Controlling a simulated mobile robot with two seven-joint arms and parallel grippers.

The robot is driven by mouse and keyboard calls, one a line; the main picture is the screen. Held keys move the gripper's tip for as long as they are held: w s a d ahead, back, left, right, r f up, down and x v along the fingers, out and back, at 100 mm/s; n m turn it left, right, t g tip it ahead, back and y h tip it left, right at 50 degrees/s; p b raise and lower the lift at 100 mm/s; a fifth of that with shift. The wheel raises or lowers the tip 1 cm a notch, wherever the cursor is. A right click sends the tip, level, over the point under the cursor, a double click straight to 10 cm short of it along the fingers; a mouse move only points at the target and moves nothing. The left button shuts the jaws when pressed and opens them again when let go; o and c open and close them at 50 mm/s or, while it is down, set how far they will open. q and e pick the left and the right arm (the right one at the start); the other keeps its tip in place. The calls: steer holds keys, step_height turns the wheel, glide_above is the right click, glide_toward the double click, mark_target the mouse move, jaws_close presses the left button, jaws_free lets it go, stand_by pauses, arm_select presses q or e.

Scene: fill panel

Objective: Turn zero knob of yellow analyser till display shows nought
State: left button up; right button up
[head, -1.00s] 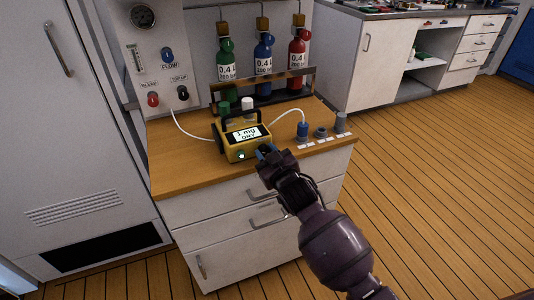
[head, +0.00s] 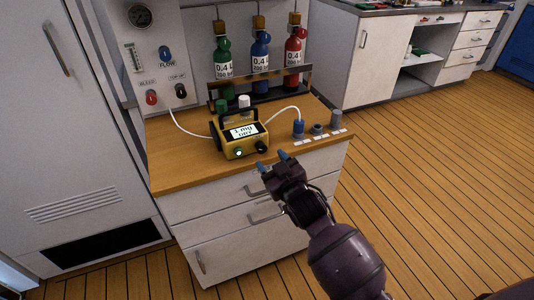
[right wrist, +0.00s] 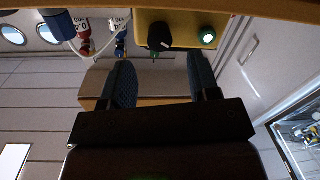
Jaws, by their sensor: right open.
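The yellow analyser (head: 235,153) stands upright on the wooden counter top. Its lit display (head: 243,131) faces up and toward me, and its small text is too blurred to read surely. The black knob (head: 261,147) is on the analyser's front at the right, beside a lit green button (head: 239,153). My right gripper (head: 272,161) is open and empty, in front of the knob and apart from it. The right wrist view shows the knob (right wrist: 160,37) beyond and between the two spread blue fingertips (right wrist: 162,72). My left gripper is not in view.
A blue fitting (head: 299,129) with a white hose and grey fittings (head: 335,119) stand right of the analyser. Green, blue and red bottles (head: 260,62) stand in a rack behind it. A panel (head: 160,60) with gauge and knobs is at the left. The counter's left front is clear.

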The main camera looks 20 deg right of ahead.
steer(key=shift+s+d+r+p, duration=0.1)
steer(key=shift+s+d+p, duration=0.05)
steer(key=shift+s, duration=1.2)
steer(key=shift+s+d+p, duration=0.1)
steer(key=shift+s+p, duration=0.05)
steer(key=shift+s, duration=1.2)
